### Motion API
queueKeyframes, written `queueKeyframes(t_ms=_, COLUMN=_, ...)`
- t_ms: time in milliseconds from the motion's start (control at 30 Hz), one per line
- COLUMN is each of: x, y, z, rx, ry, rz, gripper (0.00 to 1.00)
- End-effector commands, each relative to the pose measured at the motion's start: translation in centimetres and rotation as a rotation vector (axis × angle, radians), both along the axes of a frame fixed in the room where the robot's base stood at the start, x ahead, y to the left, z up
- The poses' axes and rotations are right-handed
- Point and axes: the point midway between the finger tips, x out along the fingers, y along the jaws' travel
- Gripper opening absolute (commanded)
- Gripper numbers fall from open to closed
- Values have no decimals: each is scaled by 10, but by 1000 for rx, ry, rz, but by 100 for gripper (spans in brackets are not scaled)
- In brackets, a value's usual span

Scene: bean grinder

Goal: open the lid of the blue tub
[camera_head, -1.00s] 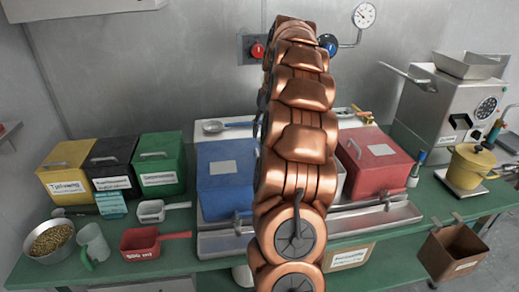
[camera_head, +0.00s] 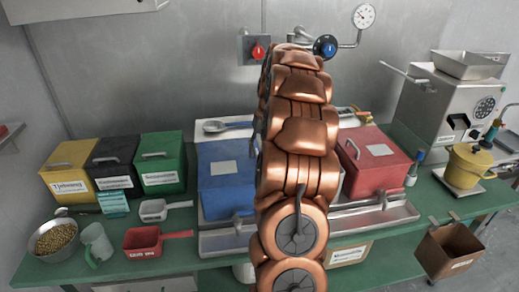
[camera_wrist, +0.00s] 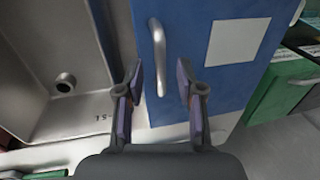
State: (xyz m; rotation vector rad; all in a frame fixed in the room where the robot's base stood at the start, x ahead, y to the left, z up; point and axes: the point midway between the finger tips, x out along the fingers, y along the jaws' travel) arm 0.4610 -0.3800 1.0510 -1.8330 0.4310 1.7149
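The blue tub (camera_head: 214,190) stands on the green table, left of my copper arm, which hides its right side in the head view. Its blue lid (camera_wrist: 190,75) fills the middle of the wrist view and looks closed. A pale bar handle (camera_wrist: 158,58) and a white label (camera_wrist: 236,42) are on the lid. My gripper (camera_wrist: 160,85) is open and empty, its two fingertips at either side of the lower end of the handle. I cannot tell the height between fingertips and lid. In the head view my gripper is hidden behind the arm.
A red tub (camera_head: 373,165) stands right of my arm. Green (camera_head: 161,163), black (camera_head: 113,167) and yellow (camera_head: 69,172) tubs stand at the left. Metal trays (camera_head: 225,240) lie in front of the blue tub. A metal basin (camera_wrist: 55,70) adjoins it in the wrist view.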

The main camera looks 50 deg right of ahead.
Motion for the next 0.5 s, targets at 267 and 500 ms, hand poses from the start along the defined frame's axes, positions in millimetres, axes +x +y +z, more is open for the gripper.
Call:
queueKeyframes(t_ms=267, x=0, y=0, z=0, rx=-1, ry=-1, rz=0, gripper=24)
queueKeyframes(t_ms=500, x=0, y=0, z=0, rx=0, ry=0, rz=0, gripper=0)
